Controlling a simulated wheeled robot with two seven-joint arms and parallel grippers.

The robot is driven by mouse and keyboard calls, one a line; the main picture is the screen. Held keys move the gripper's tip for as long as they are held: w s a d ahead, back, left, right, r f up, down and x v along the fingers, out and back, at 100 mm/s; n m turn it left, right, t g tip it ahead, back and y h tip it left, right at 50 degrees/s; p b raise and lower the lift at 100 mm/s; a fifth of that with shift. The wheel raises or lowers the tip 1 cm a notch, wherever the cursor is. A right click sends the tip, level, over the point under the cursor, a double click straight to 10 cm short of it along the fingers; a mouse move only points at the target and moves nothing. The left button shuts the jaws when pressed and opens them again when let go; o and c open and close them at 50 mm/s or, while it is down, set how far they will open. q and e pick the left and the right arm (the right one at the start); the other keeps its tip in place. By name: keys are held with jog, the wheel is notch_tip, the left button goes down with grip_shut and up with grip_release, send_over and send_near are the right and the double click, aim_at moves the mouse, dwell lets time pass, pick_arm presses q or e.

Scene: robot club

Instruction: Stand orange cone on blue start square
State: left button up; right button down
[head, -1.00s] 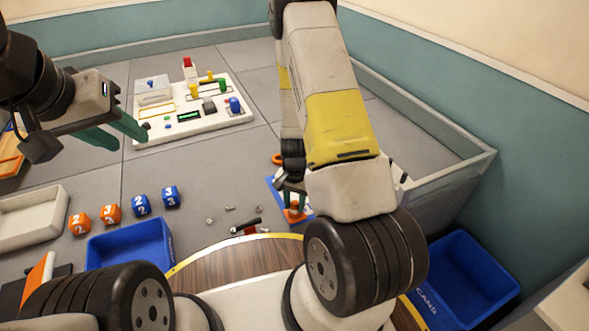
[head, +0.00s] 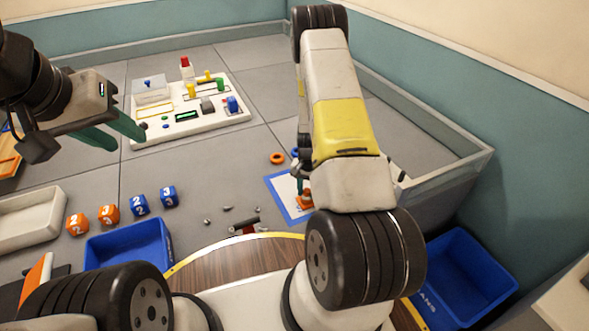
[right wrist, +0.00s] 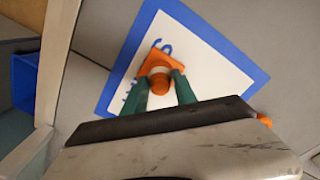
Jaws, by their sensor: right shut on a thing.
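The orange cone (head: 306,202) with a white band is between the fingers of my right gripper (head: 303,186), which is shut on it. The right wrist view shows the cone (right wrist: 158,64) from above, between the two green fingers (right wrist: 167,86). The blue start square (head: 284,187) has a blue border and white middle, and lies flat on the floor. In the right wrist view the cone overlaps the left part of the square (right wrist: 215,75). I cannot tell whether its base touches. My left gripper (head: 115,135) is open and empty, far left of the square.
An orange ring (head: 277,158) and a blue ring (head: 295,153) lie beyond the square. Small parts (head: 245,224) lie to its left. A grey low-walled enclosure (head: 440,175) stands right.

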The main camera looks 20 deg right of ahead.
jog(key=c, duration=1)
grip_release()
jog(key=shift+f, duration=0.1)
notch_tip(320, 180, up, 12)
notch_tip(320, 180, up, 13)
jog(key=n+t+y, duration=0.1)
jog(key=t, duration=0.1)
send_over(307, 191)
jog(key=a, duration=0.4)
jog(key=s+a+r+n+t, duration=0.1)
jog(key=s+a+r, duration=0.15)
jog(key=r, duration=0.35)
jog(key=s+a+r+n, duration=0.1)
jog(key=s+r+n, duration=0.15)
jog(key=r, duration=0.45)
jog(key=s+a+r+n+t, duration=0.1)
jog(key=s+a+r, duration=0.1)
jog(key=s+r, duration=0.3)
jog(key=s+a+r+n+t+y, duration=0.1)
jog(key=s+r, duration=0.5)
jog(key=s, duration=0.6)
jog(key=shift+a+n+t, duration=0.5)
jog(key=shift+n+t, duration=0.1)
jog(key=shift+n, duration=0.15)
